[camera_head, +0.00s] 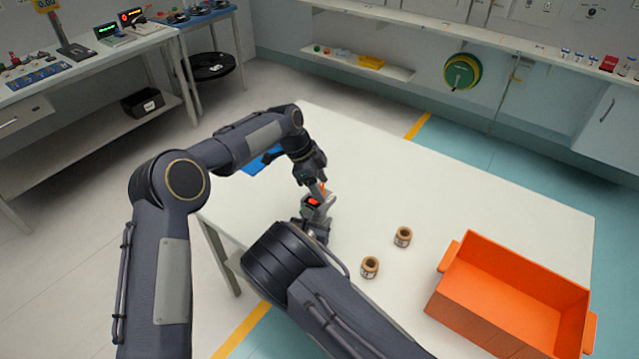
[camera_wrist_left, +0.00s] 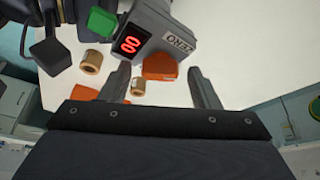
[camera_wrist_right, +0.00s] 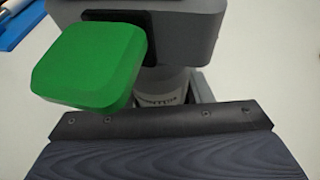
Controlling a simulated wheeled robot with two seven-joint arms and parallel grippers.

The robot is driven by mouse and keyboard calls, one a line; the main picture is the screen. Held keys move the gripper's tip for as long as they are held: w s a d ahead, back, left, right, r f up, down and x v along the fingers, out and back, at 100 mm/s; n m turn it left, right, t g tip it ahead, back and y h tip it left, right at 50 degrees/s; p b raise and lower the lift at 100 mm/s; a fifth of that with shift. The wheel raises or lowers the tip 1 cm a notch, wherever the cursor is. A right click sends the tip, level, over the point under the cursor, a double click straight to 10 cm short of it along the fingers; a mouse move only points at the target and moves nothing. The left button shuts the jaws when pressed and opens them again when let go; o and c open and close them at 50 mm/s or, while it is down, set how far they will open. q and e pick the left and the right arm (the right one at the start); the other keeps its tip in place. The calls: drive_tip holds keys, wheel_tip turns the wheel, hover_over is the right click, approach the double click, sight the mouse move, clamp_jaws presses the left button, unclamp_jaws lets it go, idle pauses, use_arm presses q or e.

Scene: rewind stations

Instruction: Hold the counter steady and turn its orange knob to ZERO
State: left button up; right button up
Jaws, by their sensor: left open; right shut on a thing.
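The counter (camera_head: 313,203) is a grey device above the white table, with a lit red display. In the left wrist view the counter (camera_wrist_left: 160,32) shows red digits that look like zeros, a ZERO label (camera_wrist_left: 180,42) and a green block (camera_wrist_left: 102,22). The orange knob (camera_wrist_left: 160,67) shows at its side, between the fingers of my left gripper (camera_wrist_left: 157,84), which is open; I cannot tell if they touch it. In the right wrist view my right gripper (camera_wrist_right: 165,100) is shut on the counter's pale post (camera_wrist_right: 165,85), below the grey body. The green block (camera_wrist_right: 90,62) hides part of it.
The white table (camera_head: 480,200) carries two small brown spools (camera_head: 403,237) and (camera_head: 369,267) to the right of the counter. An orange crate (camera_head: 500,318) stands at the front right. A blue item (camera_head: 262,160) lies partly behind my left arm. The table's far right is clear.

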use_arm(q)
drive_tip(key=shift+c, duration=0.3)
drive_tip(key=c, duration=0.9)
drive_tip(key=shift+n+t, duration=0.6)
drive_tip(key=shift+n, duration=1)
drive_tip(key=shift+c, duration=0.2)
drive_tip(key=o, duration=1)
drive_tip(key=shift+r, duration=0.1)
drive_tip(key=v, duration=1.2)
drive_tip(key=shift+s, duration=0.1)
use_arm(e)
drive_tip(key=o, duration=1.2)
drive_tip(key=shift+c, duration=0.2)
